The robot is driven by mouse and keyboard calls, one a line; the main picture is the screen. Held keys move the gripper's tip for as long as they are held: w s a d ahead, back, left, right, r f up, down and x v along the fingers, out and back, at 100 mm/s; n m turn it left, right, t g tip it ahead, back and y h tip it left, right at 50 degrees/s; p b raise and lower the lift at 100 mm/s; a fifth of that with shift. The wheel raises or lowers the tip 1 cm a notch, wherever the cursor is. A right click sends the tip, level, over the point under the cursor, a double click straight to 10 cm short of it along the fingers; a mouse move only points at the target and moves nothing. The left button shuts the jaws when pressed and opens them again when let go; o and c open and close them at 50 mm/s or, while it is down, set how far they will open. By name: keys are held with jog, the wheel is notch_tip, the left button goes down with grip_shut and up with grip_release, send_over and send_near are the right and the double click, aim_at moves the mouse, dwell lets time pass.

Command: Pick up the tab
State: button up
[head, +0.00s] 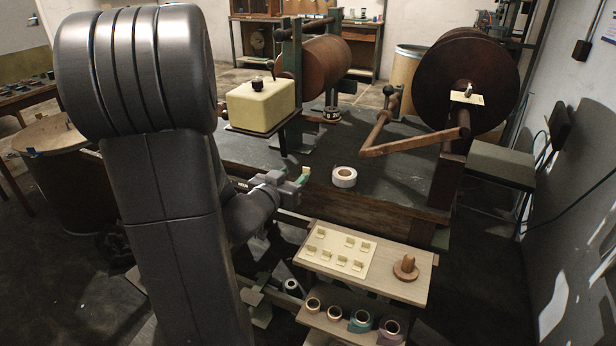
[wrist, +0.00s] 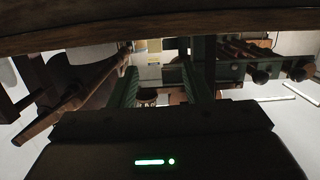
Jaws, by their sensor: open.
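Several small cream tabs (head: 349,242) sit in two rows on a pale card (head: 322,258) on the light wooden shelf at the front. My gripper (head: 302,180), with green fingers, is above and behind that shelf, by the bench's front edge and left of the white tape roll. It is apart from the tabs. In the wrist view my gripper (wrist: 160,88) shows two green fingers standing apart with no tab visible between them. I make out no tabs in the wrist view.
Tape rolls (head: 361,319) lie on the lower shelf. The dark bench (head: 400,180) behind carries the white tape roll (head: 344,177), a wooden crank (head: 415,143) and a large brown disc (head: 467,70).

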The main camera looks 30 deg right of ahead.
aim_at(306, 169)
jog(key=x, duration=0.4)
jog(key=shift+w+d+f, duration=0.1)
jog(key=shift+d, duration=0.15)
jog(key=b+x, duration=0.1)
jog(key=x, duration=0.3)
jog(key=shift+d+f, duration=0.15)
jog(key=shift+d, duration=0.05)
jog(key=shift+w+d, duration=0.15)
jog(key=shift+d, duration=0.2)
grip_shut()
